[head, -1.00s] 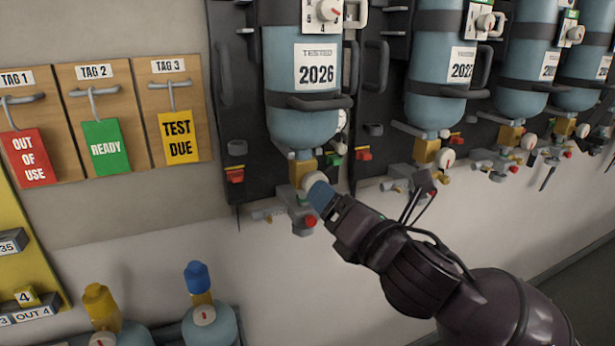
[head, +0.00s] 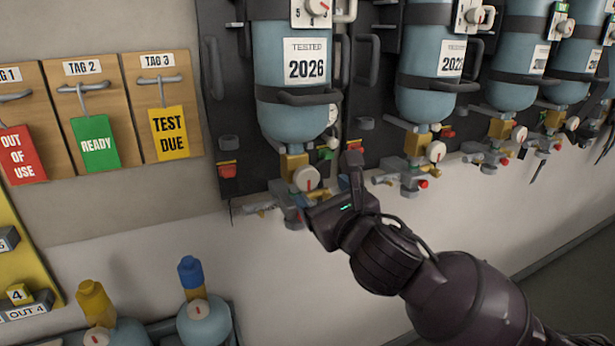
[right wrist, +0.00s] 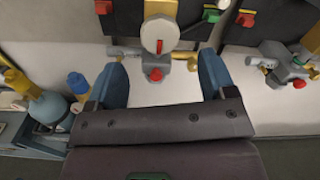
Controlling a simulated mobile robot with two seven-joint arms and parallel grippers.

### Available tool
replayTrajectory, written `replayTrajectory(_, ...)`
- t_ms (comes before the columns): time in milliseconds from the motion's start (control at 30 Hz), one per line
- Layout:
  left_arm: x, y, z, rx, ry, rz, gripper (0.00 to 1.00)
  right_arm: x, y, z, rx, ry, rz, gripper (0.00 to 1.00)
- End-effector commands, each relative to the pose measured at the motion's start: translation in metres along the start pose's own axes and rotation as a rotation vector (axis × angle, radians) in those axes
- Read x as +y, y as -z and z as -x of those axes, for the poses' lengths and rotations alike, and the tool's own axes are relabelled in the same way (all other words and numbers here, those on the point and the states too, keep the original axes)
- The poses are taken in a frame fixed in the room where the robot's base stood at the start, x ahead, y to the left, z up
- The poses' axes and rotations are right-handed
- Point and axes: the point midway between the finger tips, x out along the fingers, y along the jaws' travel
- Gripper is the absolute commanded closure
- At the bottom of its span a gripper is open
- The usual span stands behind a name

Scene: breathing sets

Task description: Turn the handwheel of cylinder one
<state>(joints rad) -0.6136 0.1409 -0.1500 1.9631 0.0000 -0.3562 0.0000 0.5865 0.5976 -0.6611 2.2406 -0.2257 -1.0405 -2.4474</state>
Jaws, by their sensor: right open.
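The leftmost wall-mounted blue cylinder (head: 290,115) has a "TESTED 2026" label; no number one shows on it. Its handwheel (head: 306,179), a white round knob with a red mark, sits on a brass valve below the cylinder. The handwheel also shows in the right wrist view (right wrist: 158,35), at top centre. My right gripper (head: 326,188) is just below and to the right of the handwheel in the head view. In the right wrist view its blue fingers (right wrist: 162,75) are spread apart with nothing between them, and the handwheel lies beyond the tips, roughly centred. My left gripper is not seen.
More blue cylinders (head: 432,80) with similar valves hang to the right. A red fitting (right wrist: 155,75) sits below the handwheel. Tag boards (head: 95,120) hang at left. Two smaller bottles (head: 205,322) stand low at left. The wall below the valves is clear.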

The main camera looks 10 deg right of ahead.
Motion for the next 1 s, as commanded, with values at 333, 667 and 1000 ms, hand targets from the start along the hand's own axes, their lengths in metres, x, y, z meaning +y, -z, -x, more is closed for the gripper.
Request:
replayTrajectory(333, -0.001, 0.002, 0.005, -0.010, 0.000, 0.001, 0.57, 0.000, -0.001, -0.055, 0.001, 0.000, -0.002, 0.23)
replayTrajectory(667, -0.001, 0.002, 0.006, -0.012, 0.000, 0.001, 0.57, 0.000, 0.000, -0.071, 0.000, -0.002, -0.001, 0.23)
replayTrajectory(1000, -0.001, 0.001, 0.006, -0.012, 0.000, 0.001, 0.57, 0.000, 0.000, -0.071, 0.000, -0.001, -0.001, 0.42)
